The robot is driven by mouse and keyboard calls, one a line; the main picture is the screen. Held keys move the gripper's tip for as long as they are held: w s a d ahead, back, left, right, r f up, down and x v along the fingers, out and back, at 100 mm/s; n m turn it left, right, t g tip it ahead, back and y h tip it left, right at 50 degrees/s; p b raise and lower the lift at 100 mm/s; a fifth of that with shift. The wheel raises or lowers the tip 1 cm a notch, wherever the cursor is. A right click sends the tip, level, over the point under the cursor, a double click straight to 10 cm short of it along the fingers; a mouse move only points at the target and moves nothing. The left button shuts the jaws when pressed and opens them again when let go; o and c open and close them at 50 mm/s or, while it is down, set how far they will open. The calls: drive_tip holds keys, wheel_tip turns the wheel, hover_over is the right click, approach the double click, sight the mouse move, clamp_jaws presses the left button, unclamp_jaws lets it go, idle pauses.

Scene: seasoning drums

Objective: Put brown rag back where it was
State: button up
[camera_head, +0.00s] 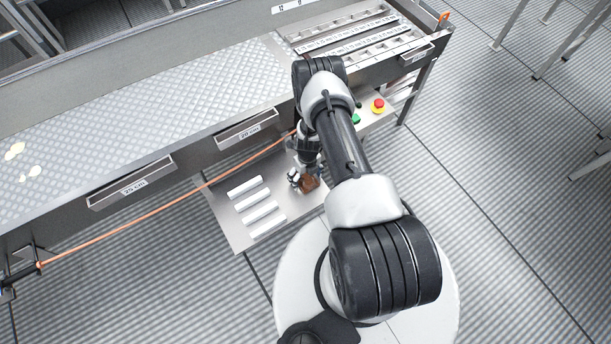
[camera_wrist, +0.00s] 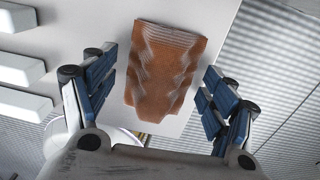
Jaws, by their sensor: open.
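The brown rag (camera_wrist: 165,70) lies on the pale metal shelf, between the two open jaws of my gripper (camera_wrist: 158,98) in the wrist view. It looks folded or crumpled, with wavy edges. Clear gaps show between the rag and both blue-padded fingers. In the head view the brown rag (camera_head: 309,183) is partly hidden by my gripper (camera_head: 301,182), which is low over the shelf (camera_head: 237,238). The rag lies right of the white bars, near the shelf's front edge.
Several white bars (camera_head: 261,211) lie in a row on the shelf to the left. A green button (camera_head: 356,119) and a red emergency button (camera_head: 378,105) are on the shelf's far right. The long workbench (camera_head: 130,115) with labelled drawers and an orange hose (camera_head: 150,216) stands behind.

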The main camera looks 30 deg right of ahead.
wheel_tip(320, 180, up, 12)
drive_tip(key=p, duration=0.4)
wheel_tip(320, 180, up, 18)
drive_tip(key=n+t, duration=0.1)
drive_tip(key=n, duration=0.6)
hover_over(307, 174)
drive_tip(key=w+a, duration=0.2)
drive_tip(key=w, duration=0.5)
drive_tip(key=s+a+r+n+t, duration=0.1)
drive_tip(key=s+a+r+n, duration=0.3)
drive_tip(key=r, duration=0.6)
drive_tip(key=w+a+r+n, duration=0.1)
drive_tip(key=r+n, duration=0.5)
drive_tip(key=r, duration=0.4)
drive_tip(key=s+a+r+n+t, duration=0.1)
drive_tip(key=s+a+r+n, duration=0.1)
drive_tip(key=s+r+n, duration=0.4)
drive_tip(key=s+a+r+n+t, duration=0.1)
drive_tip(key=s+a+r+n, duration=0.3)
drive_tip(key=r, duration=0.4)
drive_tip(key=s+r+n, duration=0.3)
drive_tip(key=s+n, duration=0.5)
drive_tip(key=s, duration=0.5)
drive_tip(key=shift+s+r+n+t+h, duration=0.2)
drive_tip(key=shift+s+n+t+h, duration=0.1)
drive_tip(key=shift+s, duration=0.05)
